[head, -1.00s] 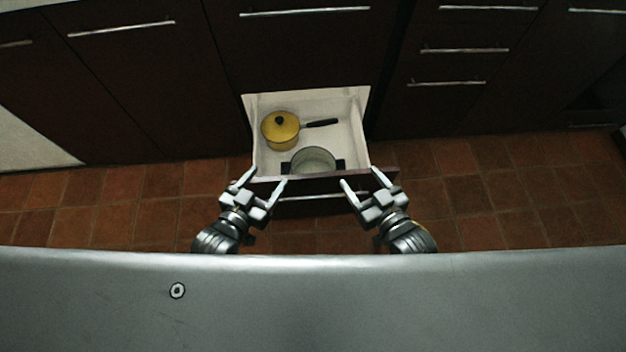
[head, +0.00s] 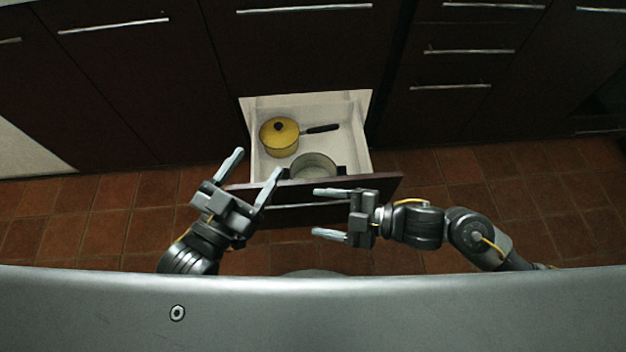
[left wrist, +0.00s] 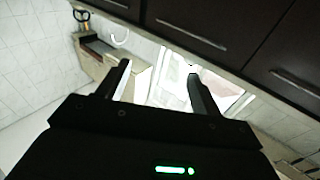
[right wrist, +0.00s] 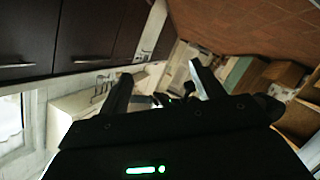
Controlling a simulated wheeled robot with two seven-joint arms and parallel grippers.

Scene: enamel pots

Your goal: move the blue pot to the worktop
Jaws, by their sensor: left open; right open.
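An open pot (head: 313,167) with a pale grey inside and dark side handles sits at the front of the open drawer (head: 355,130); its outer colour is mostly hidden, and I cannot make out blue. My left gripper (head: 253,170) is open and empty, near the drawer's front left corner, left of the pot. My right gripper (head: 318,213) is open and empty, in front of the drawer's front panel, with its fingers pointing left. Neither touches the pot as far as I can see. The wrist views show both grippers' fingers apart with nothing between. I cannot identify the worktop with certainty.
A yellow lidded saucepan (head: 280,137) with a long dark handle lies behind the pot in the drawer. Dark cabinets (head: 300,50) with metal bar handles stand around it. The tiled floor (head: 100,215) is clear on both sides.

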